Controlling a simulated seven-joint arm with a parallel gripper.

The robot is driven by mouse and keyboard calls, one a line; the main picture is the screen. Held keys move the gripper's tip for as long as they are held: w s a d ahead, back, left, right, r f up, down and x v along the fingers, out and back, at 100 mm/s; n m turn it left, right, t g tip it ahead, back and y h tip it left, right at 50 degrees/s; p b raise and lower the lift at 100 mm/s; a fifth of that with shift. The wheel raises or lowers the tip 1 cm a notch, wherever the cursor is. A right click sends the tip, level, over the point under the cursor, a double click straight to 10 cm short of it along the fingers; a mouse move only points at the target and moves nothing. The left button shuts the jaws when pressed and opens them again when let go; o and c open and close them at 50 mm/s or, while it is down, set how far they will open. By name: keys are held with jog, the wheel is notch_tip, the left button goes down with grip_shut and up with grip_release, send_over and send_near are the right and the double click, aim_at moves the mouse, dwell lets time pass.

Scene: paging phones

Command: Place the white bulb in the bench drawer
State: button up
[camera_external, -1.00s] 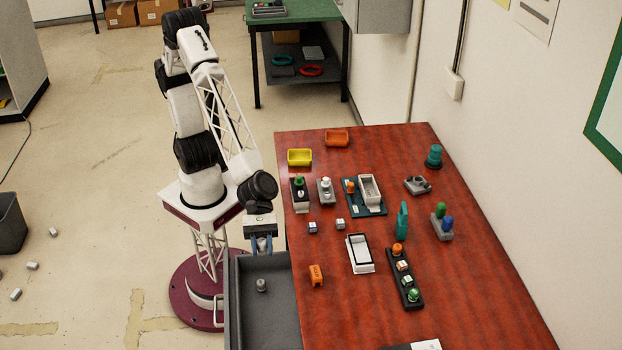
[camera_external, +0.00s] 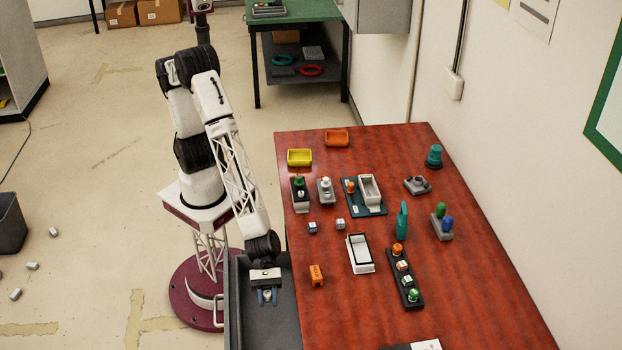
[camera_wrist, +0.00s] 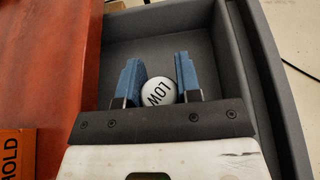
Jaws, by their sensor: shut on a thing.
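The white bulb (camera_wrist: 159,92) shows in the wrist view as a round white top marked "LOW". My gripper (camera_external: 268,297) is low over the grey bench drawer (camera_external: 262,328), which is pulled out at the left side of the red bench. In the wrist view my gripper (camera_wrist: 162,88) has its blue fingers shut on the bulb, one at each side, with the drawer (camera_wrist: 160,48) around and beneath. Whether the bulb touches the drawer floor I cannot tell.
The red bench top (camera_external: 330,310) is just right of the drawer. The visible drawer floor is clear.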

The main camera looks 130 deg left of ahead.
dwell(0.3)
send_over(271, 324)
jog(key=shift+f, duration=3.1)
jog(key=shift+s+f, duration=0.1)
jog(key=shift+f, duration=1.8)
jog(key=shift+f, duration=0.1)
jog(key=o, duration=0.9)
